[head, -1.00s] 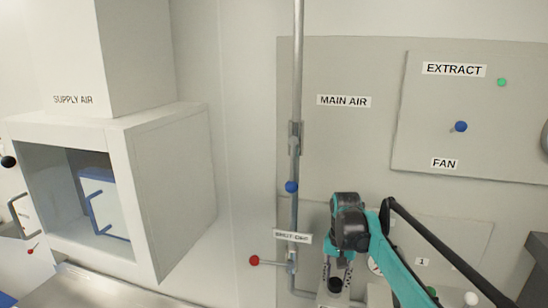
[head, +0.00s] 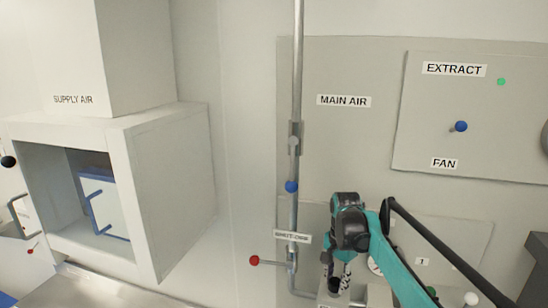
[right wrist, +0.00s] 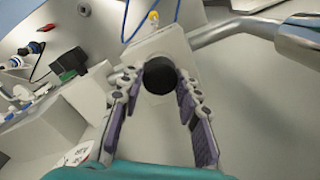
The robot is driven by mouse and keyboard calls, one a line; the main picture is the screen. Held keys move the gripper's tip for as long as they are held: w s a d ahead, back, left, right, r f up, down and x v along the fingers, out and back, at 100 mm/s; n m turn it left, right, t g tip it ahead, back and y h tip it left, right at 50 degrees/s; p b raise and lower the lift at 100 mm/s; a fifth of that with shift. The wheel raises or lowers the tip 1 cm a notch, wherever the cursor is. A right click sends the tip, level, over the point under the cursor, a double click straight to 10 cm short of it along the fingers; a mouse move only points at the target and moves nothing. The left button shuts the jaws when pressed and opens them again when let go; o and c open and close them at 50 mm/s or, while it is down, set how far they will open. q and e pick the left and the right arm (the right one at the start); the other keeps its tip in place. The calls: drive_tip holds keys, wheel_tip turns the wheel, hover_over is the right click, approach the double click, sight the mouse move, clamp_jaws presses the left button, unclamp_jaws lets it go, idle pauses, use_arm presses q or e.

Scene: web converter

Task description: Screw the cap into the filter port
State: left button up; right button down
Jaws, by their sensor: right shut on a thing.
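The black round cap (right wrist: 159,76) sits between the two fingers of my right gripper (right wrist: 158,88) in the right wrist view, against the face of a pale block (right wrist: 174,45). The gripper is shut on the cap. In the head view my right gripper (head: 337,280) points down at the pale housing low in the picture, with the dark cap (head: 334,285) at its fingertips. The filter port itself is hidden behind the cap, so I cannot tell how deep the cap sits. My left gripper is not in view.
A vertical pipe (head: 295,90) with a blue knob (head: 291,187) and a red-knobbed lever (head: 255,260) runs left of my gripper. A round gauge (head: 375,266) is close on the right. The supply air box (head: 180,180) stands at the left.

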drive_tip(key=shift+m, duration=1.2)
drive_tip(key=m, duration=0.4)
drive_tip(key=c, duration=1.2)
unclamp_jaws()
drive_tip(key=shift+o, duration=0.2)
drive_tip(key=n, duration=0.4)
drive_tip(key=n, duration=0.4)
